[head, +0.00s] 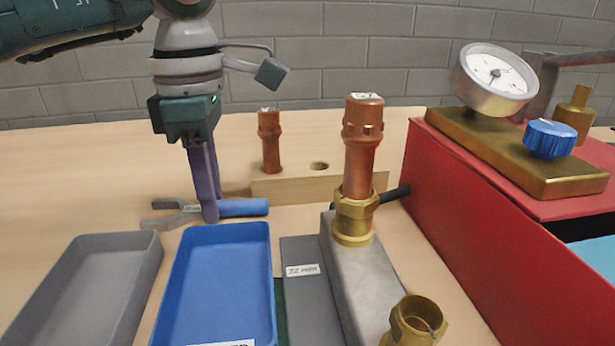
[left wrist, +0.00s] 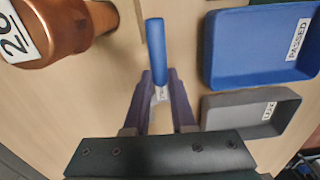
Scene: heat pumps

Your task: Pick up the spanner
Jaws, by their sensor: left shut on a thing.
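The spanner has a blue handle (head: 243,208) and a grey open jaw end (head: 172,214). It lies flat at table height behind the blue tray, its jaw end to the left. My left gripper (head: 209,214) points down and is shut on the spanner near where the handle meets the grey shaft. In the left wrist view the blue handle (left wrist: 156,50) sticks out beyond the fingertips of my left gripper (left wrist: 160,84), and a white label shows between the fingers. I cannot tell whether the spanner still touches the table. My right gripper is not in view.
A blue tray (head: 178,290) and a grey tray (head: 152,262) stand in front of the spanner. Behind it is a wooden block (head: 330,188) with a copper fitting (head: 269,142). A copper fitting in brass (head: 362,150) stands to the right, beside a red box (head: 450,220) with a gauge (head: 495,75).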

